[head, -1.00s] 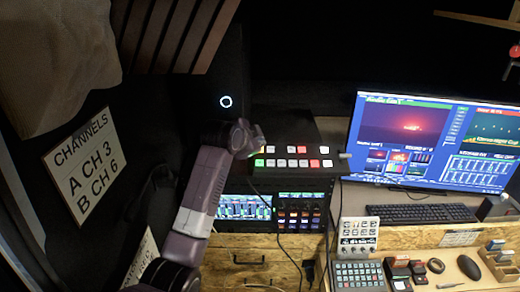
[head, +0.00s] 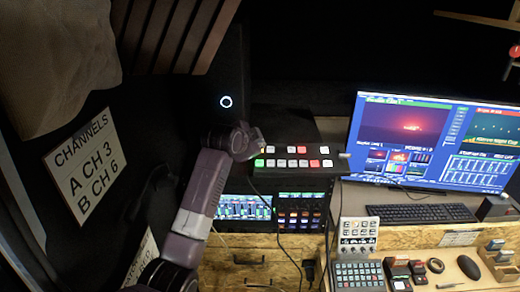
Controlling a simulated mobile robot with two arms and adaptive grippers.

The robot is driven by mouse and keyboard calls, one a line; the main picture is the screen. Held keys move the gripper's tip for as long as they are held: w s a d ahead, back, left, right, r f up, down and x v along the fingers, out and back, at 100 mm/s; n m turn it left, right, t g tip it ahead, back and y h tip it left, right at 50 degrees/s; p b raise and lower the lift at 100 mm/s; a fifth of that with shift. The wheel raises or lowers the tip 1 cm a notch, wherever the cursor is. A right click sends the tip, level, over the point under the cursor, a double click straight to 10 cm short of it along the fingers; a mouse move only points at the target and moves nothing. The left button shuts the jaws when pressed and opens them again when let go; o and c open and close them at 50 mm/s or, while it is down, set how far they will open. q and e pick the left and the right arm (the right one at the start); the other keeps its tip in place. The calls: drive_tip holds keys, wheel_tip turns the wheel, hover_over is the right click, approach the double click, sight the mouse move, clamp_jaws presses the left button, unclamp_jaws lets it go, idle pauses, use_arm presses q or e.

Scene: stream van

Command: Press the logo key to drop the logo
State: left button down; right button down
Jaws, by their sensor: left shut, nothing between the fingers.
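A black switcher panel (head: 307,171) with two rows of white, red and green keys sits on top of the equipment rack. I cannot read labels on its keys, so I cannot tell which one is the logo key. My left gripper (head: 258,143) is shut and empty at the panel's left end, close to the upper key row. The arm hides part of that end. I cannot tell whether the fingertips touch a key. The monitor (head: 405,128) shows a red picture with smaller panes below and beside it. My right gripper is not in view.
Below the panel are lit rack screens (head: 243,207) and a wooden drawer (head: 240,262). A keyboard (head: 420,214), a knob box (head: 357,236), a keypad (head: 360,274) and a mouse (head: 468,267) are to the right. A channels sign (head: 87,167) is on the left wall.

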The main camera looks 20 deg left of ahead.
sight(259, 158)
use_arm(q)
drive_tip(key=shift+w+f, duration=0.1)
drive_tip(key=shift+f, duration=0.4)
idle(0.5)
drive_tip(key=shift+r, duration=0.1)
drive_tip(key=shift+r+p, duration=0.55)
drive_tip(key=shift+r, duration=0.2)
drive_tip(key=shift+s, duration=0.2)
drive_tip(key=shift+r, duration=0.1)
drive_tip(key=r, duration=0.2)
drive_tip(key=s+r, duration=0.1)
drive_tip(key=r, duration=0.1)
drive_tip(key=shift+d+r, duration=0.2)
drive_tip(key=shift+r, duration=0.15)
